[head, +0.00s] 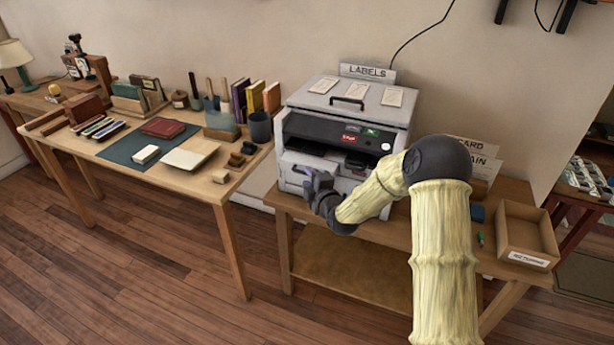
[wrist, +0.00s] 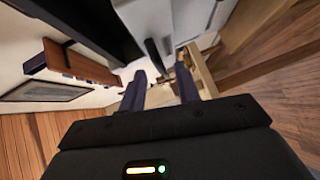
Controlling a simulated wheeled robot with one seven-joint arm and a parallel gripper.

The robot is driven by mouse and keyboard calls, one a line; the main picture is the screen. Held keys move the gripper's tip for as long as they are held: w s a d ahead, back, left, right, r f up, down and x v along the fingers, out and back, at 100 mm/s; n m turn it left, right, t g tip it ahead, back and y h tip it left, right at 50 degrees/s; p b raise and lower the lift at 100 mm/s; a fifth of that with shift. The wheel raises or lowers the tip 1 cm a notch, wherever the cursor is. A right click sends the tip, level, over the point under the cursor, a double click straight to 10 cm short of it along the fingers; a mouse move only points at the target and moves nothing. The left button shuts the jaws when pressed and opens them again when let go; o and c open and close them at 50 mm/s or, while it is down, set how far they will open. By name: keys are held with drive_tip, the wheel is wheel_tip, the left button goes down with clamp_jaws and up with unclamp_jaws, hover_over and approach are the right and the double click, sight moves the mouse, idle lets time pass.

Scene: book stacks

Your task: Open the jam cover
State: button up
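The label printer (head: 345,115) is a grey and white box with a dark front panel on the small table. A red lit label (head: 351,139) and a small green display show on that panel. Below it is a pale front section (head: 295,168) with a dark gap; I cannot tell for certain which part is the jam cover. My gripper (head: 318,182) is in front of the printer's lower front, partly hiding it. In the wrist view, its two dark fingers (wrist: 161,88) are apart with nothing seen held between them. The printer's grey side (wrist: 160,20) is close above them; contact cannot be told.
A wooden desk (head: 205,180) with books, pens and a dark mat stands to the left. An open wooden tray (head: 525,232) sits right of the printer on the small table (head: 500,190). Sign cards (head: 470,155) stand behind my arm. The floor in front is clear.

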drive_tip(key=shift+x, duration=0.95)
drive_tip(key=shift+c, duration=0.2)
clamp_jaws()
